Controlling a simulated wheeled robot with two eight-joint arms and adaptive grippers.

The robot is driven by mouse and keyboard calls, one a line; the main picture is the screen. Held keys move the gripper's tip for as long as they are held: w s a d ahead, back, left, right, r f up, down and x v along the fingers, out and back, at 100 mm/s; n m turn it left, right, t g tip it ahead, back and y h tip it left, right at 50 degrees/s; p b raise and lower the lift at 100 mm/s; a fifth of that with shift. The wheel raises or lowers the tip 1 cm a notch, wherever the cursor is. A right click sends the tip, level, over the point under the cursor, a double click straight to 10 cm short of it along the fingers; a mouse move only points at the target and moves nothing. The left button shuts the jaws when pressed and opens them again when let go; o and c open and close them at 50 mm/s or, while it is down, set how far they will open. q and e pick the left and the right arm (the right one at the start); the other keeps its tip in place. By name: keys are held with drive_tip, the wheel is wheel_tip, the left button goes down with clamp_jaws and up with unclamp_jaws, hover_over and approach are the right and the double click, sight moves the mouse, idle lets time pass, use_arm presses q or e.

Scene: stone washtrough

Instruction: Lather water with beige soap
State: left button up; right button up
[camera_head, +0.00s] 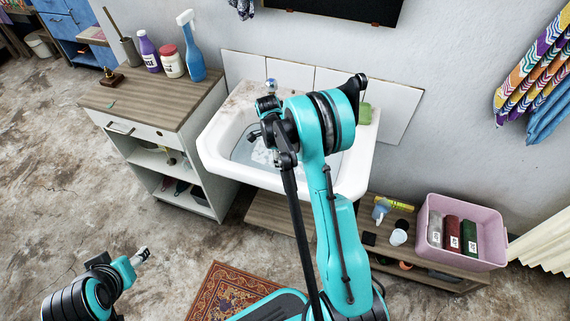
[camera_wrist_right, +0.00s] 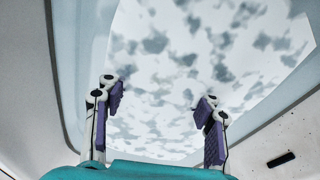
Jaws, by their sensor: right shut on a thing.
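The white sink basin (camera_head: 210,143) holds water (camera_head: 258,156) with white patches of foam on it. In the right wrist view the water (camera_wrist_right: 190,60) is largely covered by white foam with grey-blue gaps. My right arm reaches over the basin. My right gripper (camera_wrist_right: 158,122) is down in the basin, its purple-padded fingers apart around something that the foam hides. I see no beige soap in either view; what is held cannot be made out. My left gripper (camera_head: 140,256) is at the lower left over the floor, away from the sink, too small to tell its opening.
A wooden-topped cabinet (camera_head: 150,95) left of the sink carries a blue spray bottle (camera_head: 191,52), a purple bottle (camera_head: 149,52) and a red-and-white jar (camera_head: 172,62). A green block (camera_head: 365,114) sits on the sink's right rim. A pink bin (camera_head: 462,215) stands on a low shelf.

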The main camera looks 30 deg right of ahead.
drive_tip(key=shift+w+a, duration=0.65)
drive_tip(key=shift+w, duration=0.1)
wheel_tip(320, 180, up, 13)
drive_tip(key=p, duration=0.8)
idle(1.3)
